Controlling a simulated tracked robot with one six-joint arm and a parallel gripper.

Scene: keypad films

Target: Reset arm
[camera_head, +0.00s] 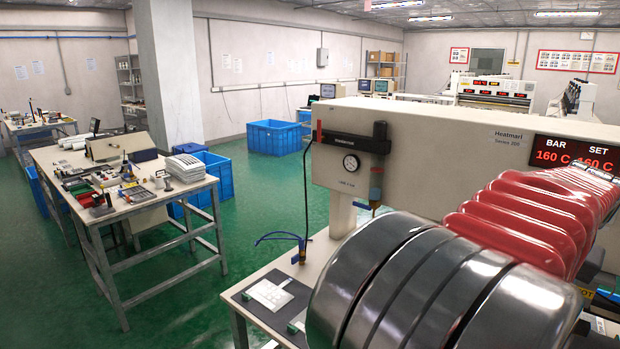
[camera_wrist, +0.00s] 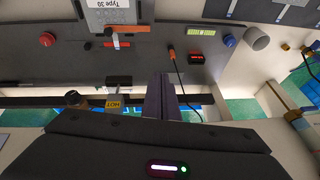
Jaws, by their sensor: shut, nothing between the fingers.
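My gripper (camera_wrist: 161,97) shows in the wrist view as two dark fingers pressed together, with nothing between them. They point up the picture from a dark housing with a pink light strip and a green light. They overlap the lower edge of a dark panel (camera_wrist: 140,62); whether they touch it I cannot tell. In the head view my arm's grey and red segments fill the lower right and hide part of the machine. The gripper itself is not visible there.
The Heatmarl machine (camera_head: 440,150) stands close, its display (camera_head: 575,153) reading BAR 160 C and SET 160 C. The wrist view shows a red button (camera_wrist: 47,39), a blue knob (camera_wrist: 229,40) and a HOT tag (camera_wrist: 113,104). A cluttered workbench (camera_head: 130,205) stands left; green floor lies between.

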